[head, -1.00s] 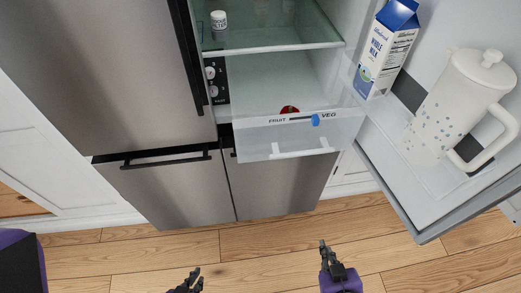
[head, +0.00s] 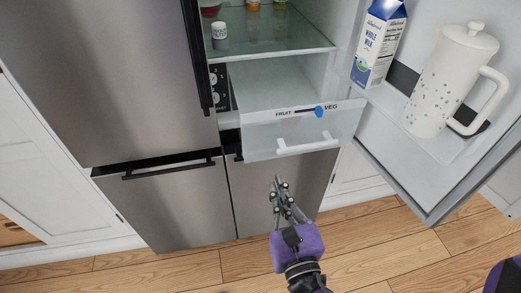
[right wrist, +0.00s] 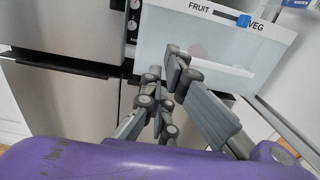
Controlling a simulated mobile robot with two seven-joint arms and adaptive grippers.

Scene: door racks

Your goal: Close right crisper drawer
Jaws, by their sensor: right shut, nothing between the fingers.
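The right crisper drawer (head: 305,130) is a clear bin pulled out of the open fridge section. Its front has a FRUIT/VEG label, a blue slider (head: 319,111) and a white bar handle (head: 307,145). The drawer front also shows in the right wrist view (right wrist: 220,45), with a faint reddish shape behind it. My right gripper (head: 279,184) is shut and empty, below and in front of the drawer's handle, apparently apart from it. In the right wrist view its fingers (right wrist: 163,75) overlap the drawer's lower edge. My left gripper is not in view.
The open fridge door (head: 440,185) stands at the right, holding a milk carton (head: 379,42) and a white pitcher (head: 455,80). A glass shelf (head: 270,48) with small bottles is above the drawer. Closed steel doors are left and below. The wood floor in front is clear.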

